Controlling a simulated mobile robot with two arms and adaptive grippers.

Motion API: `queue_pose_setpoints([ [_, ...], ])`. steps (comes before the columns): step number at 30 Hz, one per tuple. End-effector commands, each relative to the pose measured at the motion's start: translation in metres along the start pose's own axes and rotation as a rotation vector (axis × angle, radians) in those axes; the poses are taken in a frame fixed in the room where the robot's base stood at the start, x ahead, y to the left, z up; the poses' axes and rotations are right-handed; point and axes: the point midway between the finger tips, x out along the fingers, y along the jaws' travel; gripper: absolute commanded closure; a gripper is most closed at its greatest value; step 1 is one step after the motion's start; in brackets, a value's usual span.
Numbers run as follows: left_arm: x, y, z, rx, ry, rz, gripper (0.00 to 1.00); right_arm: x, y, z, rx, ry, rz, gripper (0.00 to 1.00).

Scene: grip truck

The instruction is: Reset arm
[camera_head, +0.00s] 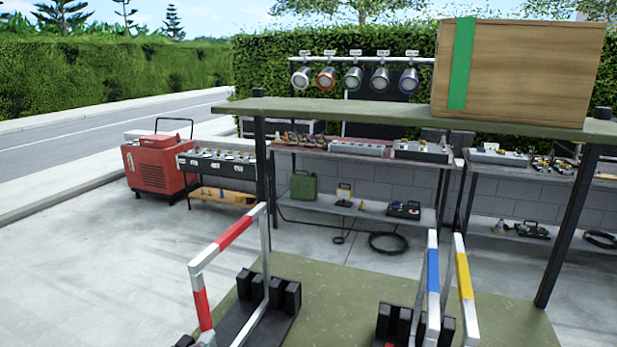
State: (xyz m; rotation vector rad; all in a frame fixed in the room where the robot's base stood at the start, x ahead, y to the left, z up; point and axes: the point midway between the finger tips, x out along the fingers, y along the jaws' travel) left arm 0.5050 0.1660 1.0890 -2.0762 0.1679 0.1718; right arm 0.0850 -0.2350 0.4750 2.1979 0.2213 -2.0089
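Neither of my grippers shows clearly in the head view, and no arm of mine can be made out. A red-and-white striped frame (236,231) stands at the lower left on a black base with dark blocks (283,293). A white frame with a blue band (433,270) and one with a yellow band (464,276) stand at the lower right beside more dark blocks (394,322). The bottom edge of the picture cuts off the lower parts of these frames.
A shelf (330,110) on dark posts crosses ahead, with a wooden box (525,70) with a green stripe on its right. Benches with tools (350,151) stand behind it. A red machine (155,165) is at the left. Paved floor (110,260) is open at the left.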

Motion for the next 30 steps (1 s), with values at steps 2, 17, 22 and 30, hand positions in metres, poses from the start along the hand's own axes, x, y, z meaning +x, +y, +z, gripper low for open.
queue_pose_setpoints([
  [2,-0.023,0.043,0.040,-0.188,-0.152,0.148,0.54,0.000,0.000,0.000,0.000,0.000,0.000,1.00],
  [17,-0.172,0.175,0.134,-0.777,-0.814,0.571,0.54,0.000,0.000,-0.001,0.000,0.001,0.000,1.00],
  [22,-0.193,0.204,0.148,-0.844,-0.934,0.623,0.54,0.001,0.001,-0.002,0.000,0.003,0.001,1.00],
  [30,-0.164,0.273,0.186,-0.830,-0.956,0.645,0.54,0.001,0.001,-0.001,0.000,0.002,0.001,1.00],
])
